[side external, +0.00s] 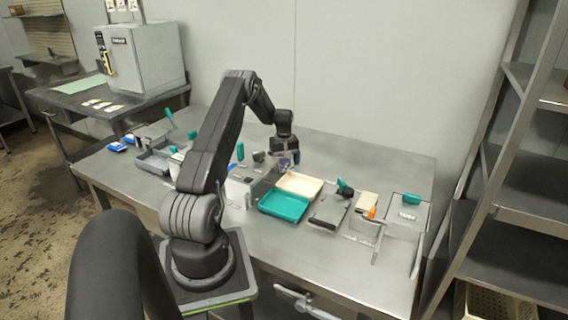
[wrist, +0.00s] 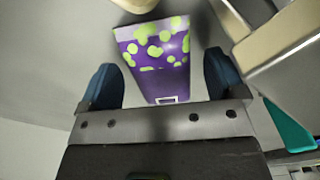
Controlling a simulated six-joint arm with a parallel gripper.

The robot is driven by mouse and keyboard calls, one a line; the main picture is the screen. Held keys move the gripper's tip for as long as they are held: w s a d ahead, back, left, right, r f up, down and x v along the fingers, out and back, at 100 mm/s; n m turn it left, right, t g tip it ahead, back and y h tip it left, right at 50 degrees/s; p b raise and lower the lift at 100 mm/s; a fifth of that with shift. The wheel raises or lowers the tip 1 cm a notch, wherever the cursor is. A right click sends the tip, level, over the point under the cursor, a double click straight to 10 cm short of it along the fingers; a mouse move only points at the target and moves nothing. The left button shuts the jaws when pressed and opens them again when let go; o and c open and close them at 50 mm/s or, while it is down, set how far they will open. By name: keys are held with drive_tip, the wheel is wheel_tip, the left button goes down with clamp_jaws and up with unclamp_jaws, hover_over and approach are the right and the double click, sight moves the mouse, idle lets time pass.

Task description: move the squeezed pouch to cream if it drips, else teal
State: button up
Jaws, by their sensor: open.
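The pouch (wrist: 155,60) is purple with lime-green spots. In the wrist view it lies between the two blue fingertips of my gripper (wrist: 164,85), with a gap on each side. My gripper is open. In the side view the pouch (side external: 284,163) is a small purple patch just below my gripper (side external: 284,153). No drip shows, but the pouch's far end is partly hidden. The cream tray (side external: 301,178) and the teal tray (side external: 284,217) are side by side, and both look empty. A teal edge (wrist: 289,125) shows at the right of the wrist view.
A grey box (side external: 243,185) stands left of the trays. The bench's back right is clear.

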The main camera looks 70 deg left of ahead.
sight(284, 162)
wheel_tip(284, 162, up, 11)
drive_tip(key=w+d+r+m+y, duration=0.1)
drive_tip(key=w+d+r+m, duration=0.15)
drive_tip(key=d+r, duration=0.25)
drive_tip(key=w+d+r+m, duration=0.1)
drive_tip(key=w+d+r, duration=0.25)
drive_tip(key=d, duration=0.25)
drive_tip(key=d+r+m+t, duration=0.15)
drive_tip(key=d+r, duration=0.25)
drive_tip(key=d, duration=0.4)
drive_tip(key=d+r+m+t, duration=0.1)
drive_tip(key=d+r+m, duration=0.2)
drive_tip(key=d+r, duration=0.35)
drive_tip(key=s+d+m+t, duration=0.1)
drive_tip(key=s+d+m, duration=0.2)
drive_tip(key=d, duration=0.7)
drive_tip(key=s+d+m+t, duration=0.1)
drive_tip(key=s+d+m, duration=0.3)
drive_tip(key=s+d, duration=0.4)
drive_tip(key=d, duration=0.2)
drive_tip(key=shift+s+d+r+m, duration=0.3)
drive_tip(key=shift+d+r, duration=0.05)
drive_tip(key=shift+d, duration=0.05)
drive_tip(key=shift+o, duration=0.4)
drive_tip(key=s+d+f+m+t+h, duration=0.1)
drive_tip(key=s+d+f+m, duration=0.1)
drive_tip(key=s, duration=0.3)
drive_tip(key=shift+d, duration=0.85)
drive_tip(key=shift+s, duration=0.1)
drive_tip(key=shift+r, duration=0.1)
